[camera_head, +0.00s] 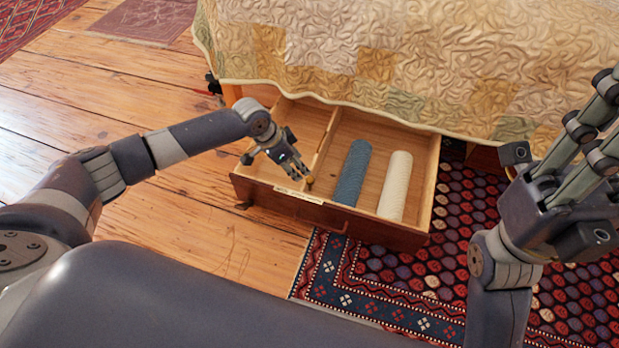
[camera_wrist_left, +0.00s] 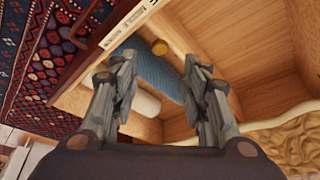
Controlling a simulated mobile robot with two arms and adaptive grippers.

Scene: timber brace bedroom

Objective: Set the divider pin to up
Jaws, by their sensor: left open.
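A small round brass-coloured knob (camera_head: 309,181), which looks like the divider pin, sits by the front end of the thin wooden divider (camera_head: 325,135) in the open drawer. The knob also shows in the left wrist view (camera_wrist_left: 159,47); I cannot tell whether it is up or down. My left gripper (camera_head: 298,170) hangs over the drawer's front left part, close to the knob. In the left wrist view its fingers (camera_wrist_left: 158,70) are apart with nothing held, and the knob lies beyond the gap. My right gripper (camera_head: 600,115) is raised at the right, away from the drawer, its tips partly cut off.
The wooden drawer (camera_head: 365,222) is pulled out from under a quilted bed (camera_head: 380,60). A blue roll (camera_head: 352,172) and a cream roll (camera_head: 396,185) lie right of the divider. A pale label strip (camera_head: 298,195) is on the front edge. A patterned rug (camera_head: 470,225) lies at right.

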